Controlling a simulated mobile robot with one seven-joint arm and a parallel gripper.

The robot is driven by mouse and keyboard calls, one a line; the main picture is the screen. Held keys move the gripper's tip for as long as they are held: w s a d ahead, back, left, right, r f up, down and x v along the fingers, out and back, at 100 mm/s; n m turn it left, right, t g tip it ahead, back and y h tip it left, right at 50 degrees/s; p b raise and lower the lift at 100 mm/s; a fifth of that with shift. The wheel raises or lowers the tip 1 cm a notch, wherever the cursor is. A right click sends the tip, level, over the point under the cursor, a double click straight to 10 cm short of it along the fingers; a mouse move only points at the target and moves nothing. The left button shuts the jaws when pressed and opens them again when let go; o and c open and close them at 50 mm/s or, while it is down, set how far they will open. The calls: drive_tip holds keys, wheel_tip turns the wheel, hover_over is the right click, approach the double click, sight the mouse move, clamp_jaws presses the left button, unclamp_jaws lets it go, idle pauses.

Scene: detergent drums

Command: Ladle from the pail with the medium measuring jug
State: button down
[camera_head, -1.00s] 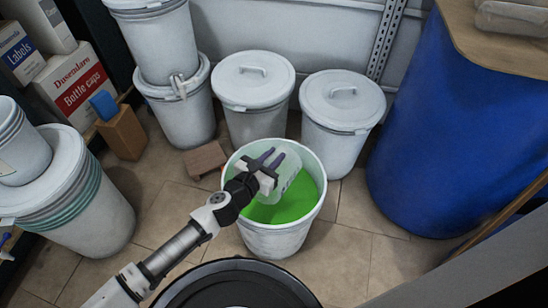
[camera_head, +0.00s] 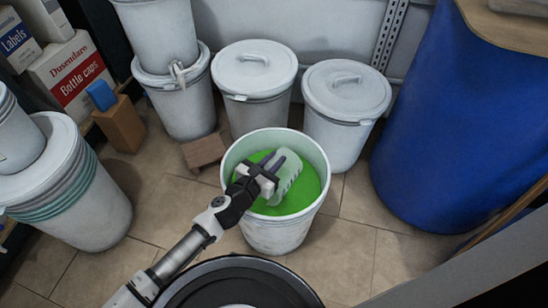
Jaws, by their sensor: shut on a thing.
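The open white pail (camera_head: 276,236) stands on the tiled floor in the middle of the view, with bright green liquid (camera_head: 308,190) inside. My gripper (camera_head: 268,172) reaches over the pail's left rim and is shut on the measuring jug (camera_head: 289,182). The jug is translucent with a graduated scale and a dark handle. It is tilted, inside the pail's mouth at the green liquid, and its lower part seems to be in the liquid. My gripper hides part of the jug, so I cannot tell how much liquid is in it.
Lidded white drums (camera_head: 345,100) and (camera_head: 253,85) stand close behind the pail. A blue barrel (camera_head: 435,130) fills the right. Stacked lids and a bucket (camera_head: 70,190) stand at left. A wooden block (camera_head: 204,151) lies behind the pail's left. Floor at right front is clear.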

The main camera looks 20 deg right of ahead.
sight(288, 157)
drive_tip(key=shift+f+b, duration=0.4)
drive_tip(key=shift+f, duration=0.9)
drive_tip(key=shift+d+r+p, duration=0.15)
drive_tip(key=shift+r+p, duration=0.1)
drive_tip(key=shift+p, duration=0.4)
drive_tip(key=p, duration=0.2)
drive_tip(key=w+d+f+y+p, duration=0.1)
drive_tip(key=p, duration=0.1)
drive_tip(key=shift+d+g+p, duration=0.25)
drive_tip(key=shift+g+p, duration=0.1)
drive_tip(key=shift+g, duration=0.05)
drive_tip(key=w+d+f+g+y+p, duration=0.1)
drive_tip(key=p, duration=0.2)
drive_tip(key=w+d+f+g+y+p, duration=0.1)
drive_tip(key=f+y+p, duration=0.1)
drive_tip(key=p, duration=0.1)
drive_tip(key=shift+d, duration=0.3)
drive_tip(key=shift+w+d+f+g+y+p, duration=0.15)
drive_tip(key=shift+d+f+y+p, duration=0.25)
drive_tip(key=shift+p, duration=0.3)
drive_tip(key=shift+w+d+f+g+y+p, duration=0.1)
drive_tip(key=shift+f+g+y+p, duration=0.1)
drive_tip(key=shift+f+p, duration=0.4)
drive_tip(key=shift+r, duration=0.1)
drive_tip(key=shift+w+d+r+g+y+p, duration=0.2)
drive_tip(key=shift+r+y+p, duration=0.2)
drive_tip(key=shift+p, duration=1)
drive_tip(key=shift+w+d+r+g+y+p, duration=0.1)
drive_tip(key=shift+d+r+g+y+p, duration=0.2)
drive_tip(key=shift+p, duration=1.1)
